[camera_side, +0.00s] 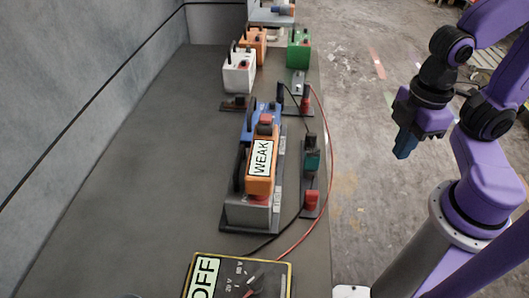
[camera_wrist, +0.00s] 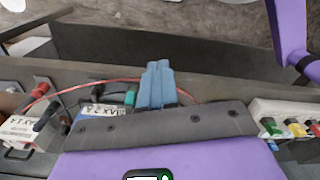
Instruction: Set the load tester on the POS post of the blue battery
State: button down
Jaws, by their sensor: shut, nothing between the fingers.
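An orange load tester (camera_side: 262,165) with a "WEAK" display stands upright in the middle of the bench. Its lower end is at a red part on top of a grey battery (camera_side: 250,213). The blue battery (camera_side: 271,107) is just behind it, mostly hidden by the tester; I cannot make out its POS post. In the wrist view a blue, labelled case (camera_wrist: 97,112) shows left of my fingers. My gripper (camera_side: 404,146), with blue fingers (camera_wrist: 156,84), is shut and empty, raised off to the right of the bench, apart from the tester.
A holder with a teal piece (camera_side: 312,160) and a red piece (camera_side: 311,199) lies right of the batteries. Red and black cables run to a meter (camera_side: 207,272) reading "OFF". White (camera_side: 239,76), orange (camera_side: 252,42) and green (camera_side: 299,51) batteries stand farther back. The bench's left side is clear.

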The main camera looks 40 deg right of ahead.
jog(key=shift+c, duration=1.8)
grip_release()
notch_tip(320, 180, up, 18)
jog(key=f+n, duration=0.1)
jog(key=n, duration=1.3)
send_over(263, 147)
notch_tip(263, 147, down, 17)
jog(key=shift+r, duration=0.1)
